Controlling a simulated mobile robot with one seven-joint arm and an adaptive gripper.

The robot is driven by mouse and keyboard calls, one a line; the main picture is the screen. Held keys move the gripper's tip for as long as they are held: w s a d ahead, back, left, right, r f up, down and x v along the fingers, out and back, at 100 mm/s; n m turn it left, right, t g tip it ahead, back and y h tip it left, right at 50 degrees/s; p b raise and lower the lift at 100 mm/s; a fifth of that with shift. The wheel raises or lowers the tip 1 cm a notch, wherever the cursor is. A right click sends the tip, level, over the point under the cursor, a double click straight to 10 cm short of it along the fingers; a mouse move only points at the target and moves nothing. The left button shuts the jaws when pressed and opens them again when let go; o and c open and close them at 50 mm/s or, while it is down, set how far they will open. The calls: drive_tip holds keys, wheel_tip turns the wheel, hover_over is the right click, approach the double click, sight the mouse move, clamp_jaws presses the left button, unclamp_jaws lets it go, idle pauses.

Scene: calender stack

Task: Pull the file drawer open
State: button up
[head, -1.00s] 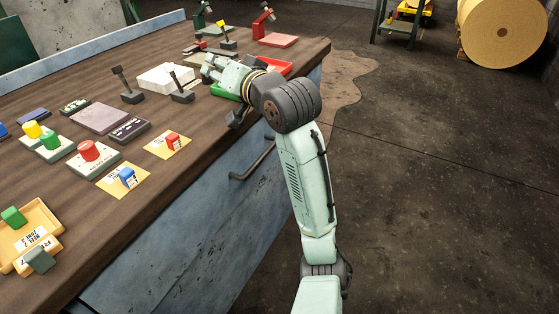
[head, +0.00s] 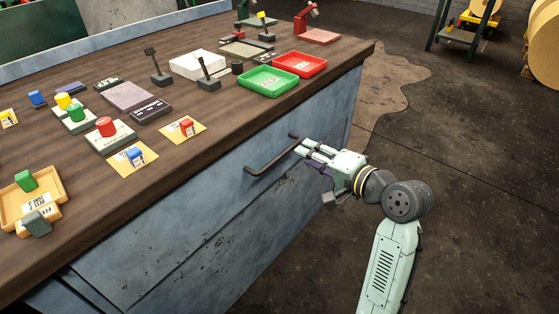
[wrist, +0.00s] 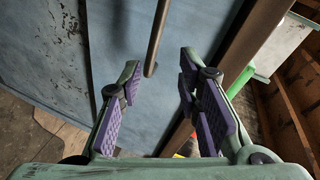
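The file drawer (head: 215,205) is in the blue front of the bench, and its face looks flush with that front. Its dark bar handle (head: 270,160) runs along the upper part of the face. In the wrist view the handle (wrist: 157,38) comes down from the top edge and ends just beyond the fingertips. My gripper (head: 303,150) is at the right end of the handle in the head view. Its purple-padded fingers (wrist: 158,80) are apart with nothing between the pads. I cannot tell whether a finger touches the handle.
The wooden bench top (head: 225,120) overhangs the drawer. On it are a green tray (head: 268,80), a red tray (head: 300,64), two upright levers, coloured buttons and an orange tray (head: 52,198).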

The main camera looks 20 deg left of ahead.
sight(274, 159)
drive_tip(key=s+f+m+g+y, duration=0.1)
drive_tip(key=s+g+y, duration=0.1)
drive_tip(key=s+g, duration=0.15)
drive_tip(key=shift+t, duration=0.45)
drive_tip(key=x, duration=0.3)
drive_tip(key=p+x, duration=0.1)
drive_tip(key=x, duration=0.5)
drive_tip(key=shift+s+a+f, duration=0.2)
drive_tip(key=shift+s+a, duration=0.05)
drive_tip(key=shift+a, duration=0.1)
clamp_jaws()
